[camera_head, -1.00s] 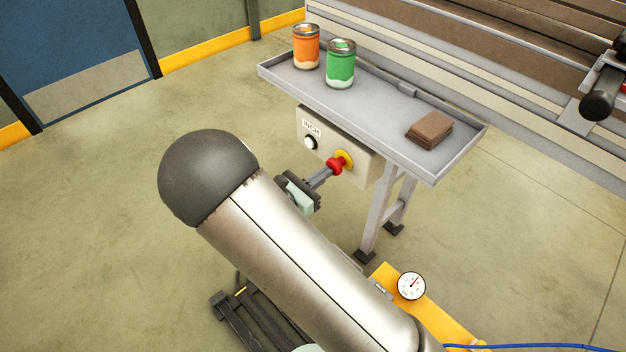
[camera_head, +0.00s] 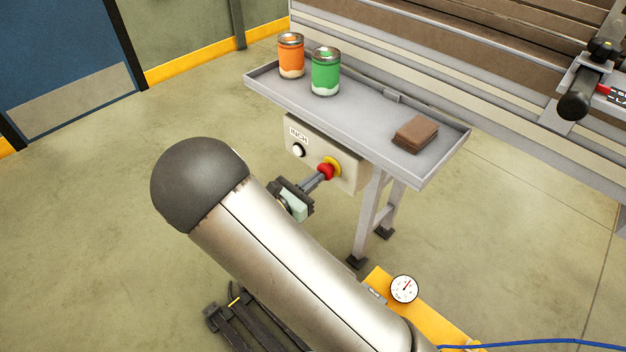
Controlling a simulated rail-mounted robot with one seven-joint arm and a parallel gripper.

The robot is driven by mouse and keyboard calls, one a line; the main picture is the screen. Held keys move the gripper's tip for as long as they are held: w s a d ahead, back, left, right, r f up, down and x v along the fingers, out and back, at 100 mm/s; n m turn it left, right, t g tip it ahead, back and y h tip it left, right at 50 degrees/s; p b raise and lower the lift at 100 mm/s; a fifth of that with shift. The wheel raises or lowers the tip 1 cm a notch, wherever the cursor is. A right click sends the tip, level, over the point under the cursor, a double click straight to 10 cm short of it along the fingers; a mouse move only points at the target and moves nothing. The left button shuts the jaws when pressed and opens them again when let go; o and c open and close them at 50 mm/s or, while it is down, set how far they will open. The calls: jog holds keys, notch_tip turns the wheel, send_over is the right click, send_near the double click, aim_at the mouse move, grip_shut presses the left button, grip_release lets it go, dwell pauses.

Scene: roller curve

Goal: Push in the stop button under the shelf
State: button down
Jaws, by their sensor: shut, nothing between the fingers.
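The red stop button (camera_head: 326,172) with its yellow collar (camera_head: 333,164) sits on the front of a pale control box (camera_head: 349,178) under the grey tray shelf (camera_head: 440,172). A white round button (camera_head: 298,150) under an INCH label is to its left on the same box. My gripper (camera_head: 320,177) is shut and empty. Its fingertips are at the red button's face and look to be touching it. Whether the button is pressed in cannot be told. My arm hides part of the floor below the box.
On the shelf stand an orange can (camera_head: 291,56) and a green can (camera_head: 325,72), with brown blocks (camera_head: 415,134) at the right. Shelf legs (camera_head: 367,218) stand right of the box. A yellow plate with a gauge (camera_head: 404,289) is at lower right. Floor at left is clear.

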jog(key=v, duration=1.4)
jog(key=s+d+r+m+g+y+p, duration=0.1)
jog(key=s+d+r+m+g, duration=0.15)
jog(key=d+m+g, duration=0.45)
jog(key=s+d+r+m+g+p, duration=0.1)
jog(key=d+r+m+g, duration=0.3)
jog(key=d, duration=0.5)
jog(key=s+d+r+m+y+p, duration=0.1)
jog(key=s+d+r+m+y, duration=0.2)
jog(key=s+r+m+y, duration=0.1)
jog(key=s+d+r+m+g+y+p, duration=0.1)
jog(key=s+d+r+m+y, duration=0.2)
jog(key=s+m+y, duration=0.4)
jog(key=r+m+y, duration=0.1)
jog(key=m, duration=0.3)
jog(key=shift+s+m+p, duration=0.2)
jog(key=shift+m+p, duration=0.1)
jog(key=shift+p, duration=0.1)
